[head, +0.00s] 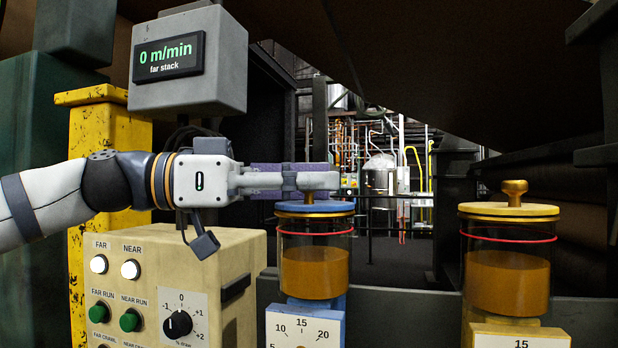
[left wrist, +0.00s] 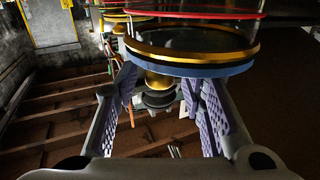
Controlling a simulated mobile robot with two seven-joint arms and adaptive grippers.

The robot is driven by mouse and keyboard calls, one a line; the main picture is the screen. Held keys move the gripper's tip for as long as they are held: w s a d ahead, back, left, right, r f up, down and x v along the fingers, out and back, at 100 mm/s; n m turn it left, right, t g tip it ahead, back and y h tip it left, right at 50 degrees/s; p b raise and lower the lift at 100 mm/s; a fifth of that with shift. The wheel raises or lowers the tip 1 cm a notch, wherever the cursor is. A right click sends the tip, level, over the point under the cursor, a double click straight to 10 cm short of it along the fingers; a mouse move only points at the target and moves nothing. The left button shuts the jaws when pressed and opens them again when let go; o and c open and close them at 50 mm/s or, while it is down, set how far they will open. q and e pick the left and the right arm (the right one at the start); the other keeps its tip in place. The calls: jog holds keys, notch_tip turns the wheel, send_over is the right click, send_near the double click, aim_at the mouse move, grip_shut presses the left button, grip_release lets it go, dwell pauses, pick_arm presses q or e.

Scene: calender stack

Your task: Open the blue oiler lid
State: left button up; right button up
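The blue oiler is a clear jar of amber oil (head: 314,272) with a blue lid (head: 314,208) seated on top. Its gold knob is mostly hidden behind my left gripper (head: 335,181) in the head view. In the left wrist view, the blue lid (left wrist: 195,69) shows upside down at the top, with its gold knob (left wrist: 159,80) between the fingertips. My left gripper (left wrist: 160,95) is open, its purple-padded fingers on either side of the knob with visible gaps. My right gripper is not in view.
A second oiler with a yellow lid (head: 509,210) and gold knob stands to the right. A beige control panel (head: 230,260) with buttons and a dial stands below my left arm. A grey display box (head: 190,65) hangs above the gripper.

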pick_arm(q)
grip_shut()
